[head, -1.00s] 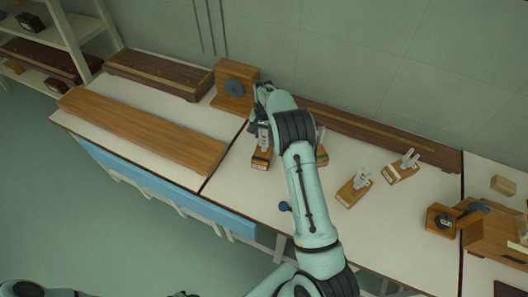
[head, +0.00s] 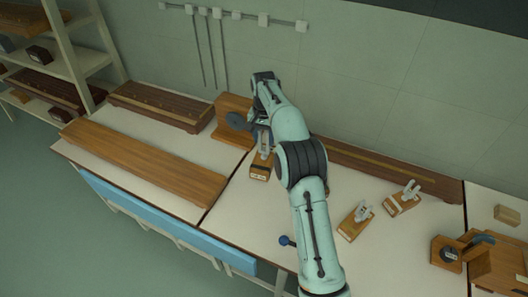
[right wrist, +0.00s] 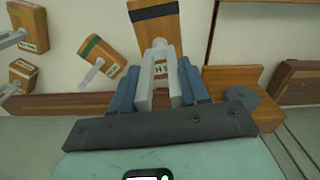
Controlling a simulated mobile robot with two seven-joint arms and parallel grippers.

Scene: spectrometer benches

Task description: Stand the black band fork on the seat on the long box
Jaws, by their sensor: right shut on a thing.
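The black band fork, a wooden block with a dark band and pale prongs, shows in the head view (head: 259,168) and the right wrist view (right wrist: 153,12). My right gripper (head: 263,130) is shut on its pale prongs; the blue fingers flank them in the wrist view (right wrist: 160,68). The block hangs from the gripper, apparently just above the bench. A long dark box (head: 395,172) runs along the wall at the back right, partly behind my right arm. I cannot make out a seat on it. My left gripper is not in view.
An upright wooden box with a dark disc (head: 236,120) stands just left of the gripper. Two other forks (head: 356,220) (head: 401,198) stand to the right. A long brown board (head: 145,163) and dark box (head: 160,105) lie left. A wooden device (head: 446,252) stands far right.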

